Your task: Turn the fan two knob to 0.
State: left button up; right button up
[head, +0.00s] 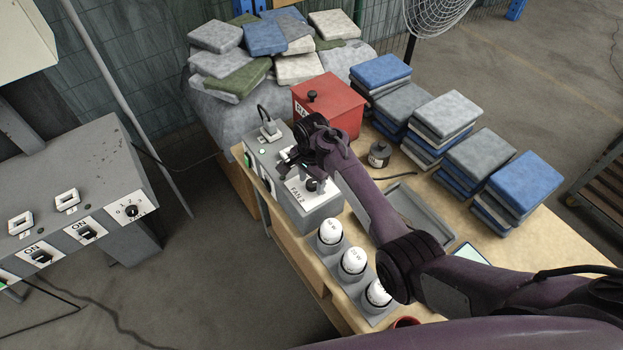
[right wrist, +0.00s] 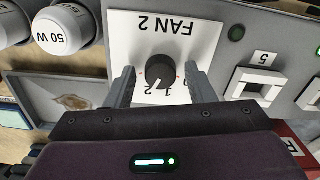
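The fan two knob (right wrist: 160,72) is a round black knob on a white plate (right wrist: 200,40) lettered FAN 2, which appears upside down in the right wrist view. Digits, 1 and 2 among them, show below the knob there; I cannot read its exact setting. My right gripper (right wrist: 159,80) is open, one finger on each side of the knob, with visible gaps. In the head view the knob (head: 313,185) sits on the grey control box, and my right gripper (head: 299,166) is just beside it, partly hiding the box. My left gripper is out of view.
Several white bulbs (head: 352,262) stand in front of the box. A rocker switch (right wrist: 255,83) marked 5 is close by. A red box (head: 340,108), grey tray (head: 418,210) and stacked cloths (head: 450,115) are on the table. A grey switch console (head: 70,170) is at left.

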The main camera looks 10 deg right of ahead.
jog(key=c, duration=0.8)
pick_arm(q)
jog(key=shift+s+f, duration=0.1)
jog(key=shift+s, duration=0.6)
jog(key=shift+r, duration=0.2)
pick_arm(e)
jog(key=n+p, duration=0.2)
jog(key=shift+r+n, duration=0.1)
jog(key=shift+n, duration=0.2)
jog(key=n+p, duration=0.1)
jog(key=n, duration=0.2)
jog(key=shift+d+n, duration=0.1)
jog(key=shift+n, duration=0.3)
jog(key=n+p, duration=0.2)
jog(key=n, duration=0.3)
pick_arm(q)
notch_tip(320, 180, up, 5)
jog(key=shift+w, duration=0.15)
pick_arm(e)
jog(key=n, duration=0.6)
jog(key=shift+n, duration=0.4)
